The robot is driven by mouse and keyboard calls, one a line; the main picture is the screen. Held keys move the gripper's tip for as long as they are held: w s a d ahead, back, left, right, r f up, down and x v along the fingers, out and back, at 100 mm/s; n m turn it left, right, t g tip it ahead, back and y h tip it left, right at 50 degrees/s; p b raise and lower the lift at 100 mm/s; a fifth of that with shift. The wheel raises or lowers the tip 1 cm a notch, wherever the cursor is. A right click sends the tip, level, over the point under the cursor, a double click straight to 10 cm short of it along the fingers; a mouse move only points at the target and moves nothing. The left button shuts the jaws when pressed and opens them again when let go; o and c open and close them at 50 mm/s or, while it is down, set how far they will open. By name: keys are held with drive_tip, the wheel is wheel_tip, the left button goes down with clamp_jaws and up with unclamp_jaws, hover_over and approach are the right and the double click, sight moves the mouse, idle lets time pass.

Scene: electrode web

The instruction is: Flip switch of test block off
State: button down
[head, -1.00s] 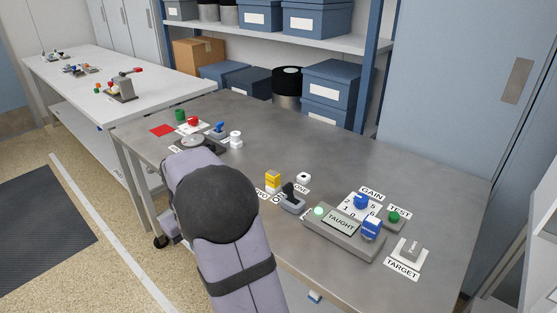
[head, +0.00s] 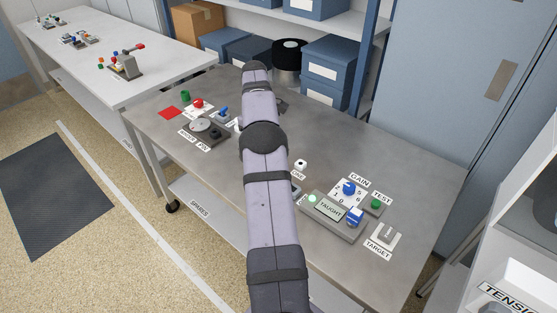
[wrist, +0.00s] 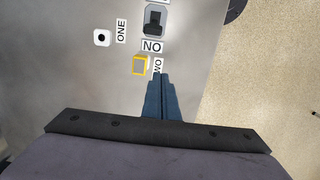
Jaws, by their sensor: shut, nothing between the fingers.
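In the wrist view a grey block with a dark lever switch (wrist: 154,20) shows at the top, with an "ON" label (wrist: 152,46), inverted, in front of it. I cannot read the name of this block. In the head view my arm covers most of it. My gripper (wrist: 161,82) has its blue fingers together and empty, in the picture just below the ON label and the yellow piece (wrist: 140,65). Its height above the table is unclear. My gripper is hidden in the head view. A green button (head: 376,204) sits by a TEST label (head: 382,194).
The TAUGHT display unit (head: 330,209), blue GAIN knob (head: 348,187) and TARGET block (head: 386,236) are on the right of the steel table (head: 400,165). Shelves with blue boxes (head: 325,60) stand behind.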

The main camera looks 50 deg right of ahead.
drive_tip(key=shift+s+d+r+p, duration=0.15)
drive_tip(key=shift+s+d+r, duration=0.05)
drive_tip(key=shift+d, duration=0.15)
drive_tip(key=shift+s+d+r+p, duration=0.15)
drive_tip(key=shift+d+r, duration=0.05)
drive_tip(key=shift+d, duration=0.15)
drive_tip(key=f+p, duration=0.1)
drive_tip(key=f, duration=0.2)
drive_tip(key=f+p, duration=0.1)
drive_tip(key=f, duration=0.2)
drive_tip(key=s+f, duration=0.1)
drive_tip(key=f, duration=0.2)
drive_tip(key=shift+a+f+p, duration=0.1)
drive_tip(key=shift+f+p, duration=0.15)
drive_tip(key=shift+p, duration=0.15)
drive_tip(key=shift+s+r, duration=0.1)
drive_tip(key=shift+s, duration=0.1)
drive_tip(key=shift+s+r+p, duration=0.25)
drive_tip(key=shift+s+p, duration=0.35)
drive_tip(key=shift+s, duration=0.2)
drive_tip(key=shift+s+r+p, duration=0.25)
drive_tip(key=shift+s+p, duration=0.35)
drive_tip(key=shift+s, duration=0.15)
